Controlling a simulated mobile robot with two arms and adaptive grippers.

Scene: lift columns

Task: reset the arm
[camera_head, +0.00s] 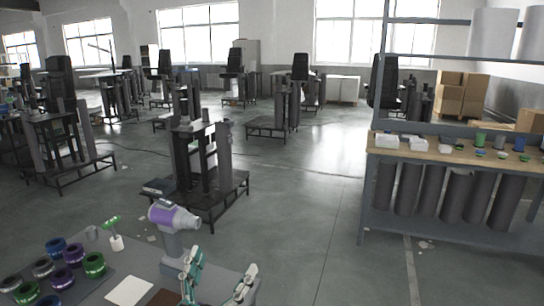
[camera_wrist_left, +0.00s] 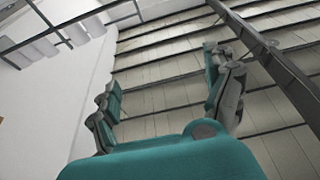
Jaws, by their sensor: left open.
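My left gripper (camera_head: 221,262) is at the bottom of the head view, in front of the near table. Its teal and grey fingers point up and stand wide apart. In the left wrist view the same gripper (camera_wrist_left: 161,68) is open, with nothing between its fingers. That view looks past the fingers at a slatted ceiling-like surface with dark beams and a pale wall. My right gripper is in neither view.
The near table (camera_head: 200,290) holds a grey and purple device (camera_head: 175,216), several coloured rings (camera_head: 75,254) and a green-topped item (camera_head: 114,232). A workbench (camera_head: 440,156) with grey cylinders below stands at right. Black-framed stations (camera_head: 205,165) stand beyond. Open floor (camera_head: 300,220) lies between.

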